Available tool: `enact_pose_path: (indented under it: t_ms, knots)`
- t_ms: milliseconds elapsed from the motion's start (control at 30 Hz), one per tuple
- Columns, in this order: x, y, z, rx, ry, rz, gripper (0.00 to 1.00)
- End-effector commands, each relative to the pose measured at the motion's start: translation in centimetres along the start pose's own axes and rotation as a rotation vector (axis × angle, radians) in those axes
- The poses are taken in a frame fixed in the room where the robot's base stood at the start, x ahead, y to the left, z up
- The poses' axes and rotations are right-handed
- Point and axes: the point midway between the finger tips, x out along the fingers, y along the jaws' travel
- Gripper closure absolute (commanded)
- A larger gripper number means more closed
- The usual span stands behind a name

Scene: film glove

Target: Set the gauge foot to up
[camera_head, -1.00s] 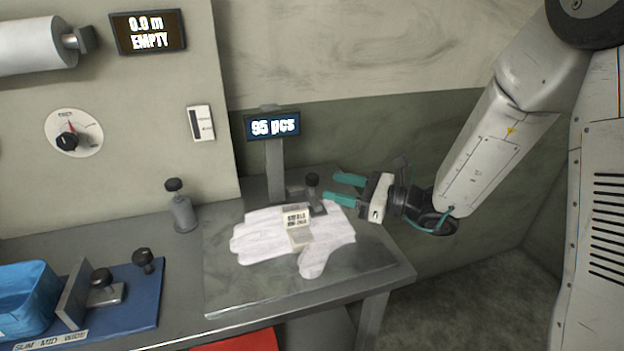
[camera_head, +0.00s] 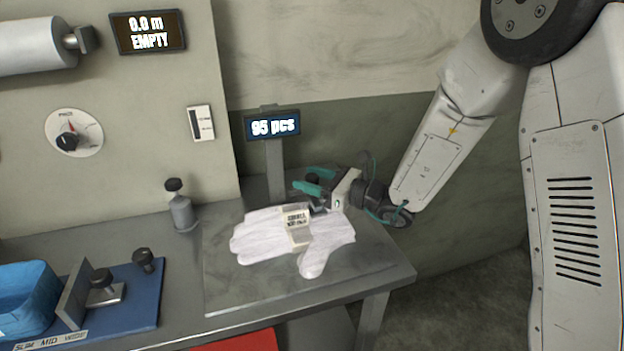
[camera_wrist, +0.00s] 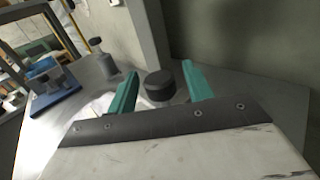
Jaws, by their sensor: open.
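A dark round knob (camera_wrist: 160,85) sits between my two teal fingers in the wrist view. It appears to be the handle of the gauge foot, at the base of the grey post (camera_head: 275,165) with the "95 pcs" display (camera_head: 273,125). My gripper (camera_head: 311,181) is open there, with a finger on either side of the knob; I cannot tell whether they touch it. It also shows in the wrist view (camera_wrist: 161,86). My gripper mostly hides the foot in the head view. A white glove (camera_head: 265,240) with a paper band (camera_head: 296,226) lies just in front.
A grey knobbed post (camera_head: 181,208) stands left of the glove. A blue plate (camera_head: 140,300) with a stop and knobs, and a blue bin (camera_head: 25,290), are at the far left. The wall carries a dial (camera_head: 74,133) and a small panel (camera_head: 201,123). The table's front right is clear.

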Motion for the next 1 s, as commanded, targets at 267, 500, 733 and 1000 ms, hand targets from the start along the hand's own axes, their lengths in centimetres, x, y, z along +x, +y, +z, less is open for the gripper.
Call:
enact_pose_path:
  t_ms: [267, 500, 733, 1000]
  knots:
    - [0.0, 0.0, 0.0, -0.001, 0.0, 0.0, 1.0]
    - [0.0, -0.1, 3.0, -0.006, -0.004, 0.0, 1.0]
    - [0.0, 0.0, 7.6, -0.005, -0.004, 0.0, 1.0]
    - [0.0, 0.0, 8.7, -0.001, -0.001, -0.001, 1.0]
